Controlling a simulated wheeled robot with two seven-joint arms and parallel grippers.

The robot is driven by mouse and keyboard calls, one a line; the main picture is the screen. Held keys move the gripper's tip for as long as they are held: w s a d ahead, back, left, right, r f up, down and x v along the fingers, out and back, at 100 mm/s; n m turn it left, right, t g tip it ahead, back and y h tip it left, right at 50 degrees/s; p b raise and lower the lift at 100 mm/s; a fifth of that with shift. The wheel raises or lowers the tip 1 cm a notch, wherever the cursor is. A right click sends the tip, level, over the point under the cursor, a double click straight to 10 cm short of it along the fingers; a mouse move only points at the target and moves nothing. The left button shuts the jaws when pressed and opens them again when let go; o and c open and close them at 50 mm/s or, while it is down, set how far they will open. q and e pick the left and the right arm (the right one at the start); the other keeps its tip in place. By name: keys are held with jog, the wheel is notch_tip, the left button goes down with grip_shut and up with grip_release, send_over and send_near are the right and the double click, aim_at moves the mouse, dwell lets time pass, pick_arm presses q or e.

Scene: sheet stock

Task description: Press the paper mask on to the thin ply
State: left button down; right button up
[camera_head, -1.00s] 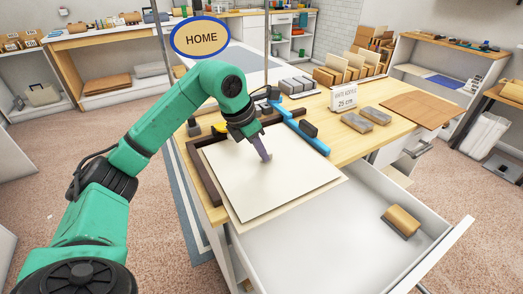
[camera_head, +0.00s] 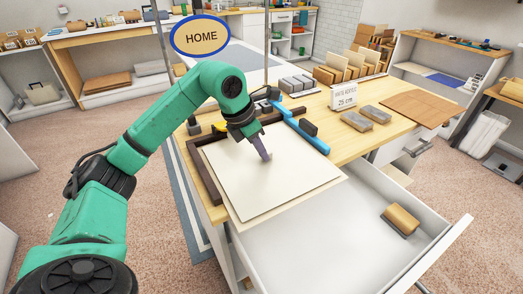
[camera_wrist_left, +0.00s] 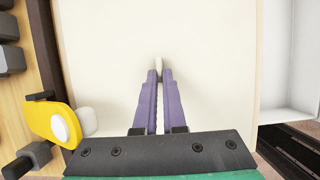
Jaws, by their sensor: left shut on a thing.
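A pale cream sheet (camera_head: 255,193), which looks like the paper mask, lies flat on the wooden worktop. A slightly larger sheet edge (camera_head: 303,200) shows beneath it along the front, perhaps the thin ply. My left gripper (camera_head: 268,158) points down over the middle of the top sheet, with its fingertips at or very near the surface. In the left wrist view its purple fingers (camera_wrist_left: 159,82) are close together on a small pale piece (camera_wrist_left: 158,63) that shows between and past the tips. What the piece is, and whether it touches the sheet, I cannot tell. My right gripper is not in view.
A dark frame (camera_head: 206,170) edges the sheets at left and back, with a blue bar (camera_head: 308,137) at the right. An open drawer (camera_head: 330,245) at the front holds a wooden-topped block (camera_head: 402,219).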

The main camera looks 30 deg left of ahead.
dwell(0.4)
pick_arm(q)
jog(key=shift+c, duration=2.2)
grip_release()
notch_tip(320, 180, up, 7)
jog(key=p, duration=0.7)
